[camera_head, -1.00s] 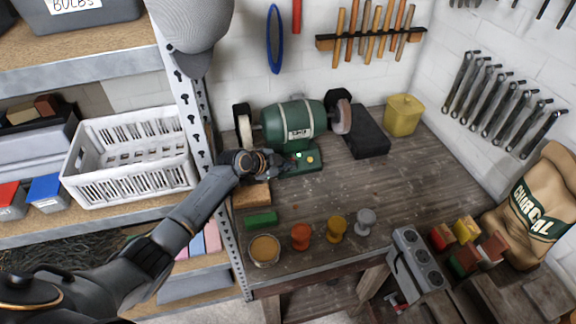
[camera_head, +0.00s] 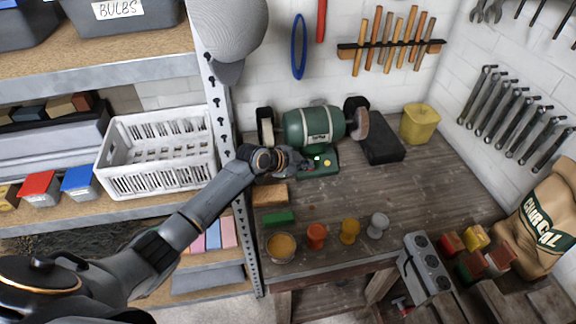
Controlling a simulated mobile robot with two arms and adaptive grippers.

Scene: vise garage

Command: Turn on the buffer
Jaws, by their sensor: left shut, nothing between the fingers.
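The green buffer (camera_head: 313,126), a bench grinder with a round wheel at each end, stands at the back of the wooden workbench. Its green base (camera_head: 322,163) has small lit buttons on the front. My left gripper (camera_head: 304,162) is shut and empty, at the left part of the base's front. Whether its fingertips touch the base or a button cannot be told at this size. My right gripper is not in view.
A black box (camera_head: 382,150) and a yellow canister (camera_head: 419,123) stand right of the buffer. A wooden block (camera_head: 270,194), a green block (camera_head: 279,218) and several small pots sit nearer. A metal shelf post (camera_head: 222,120) rises left of the bench.

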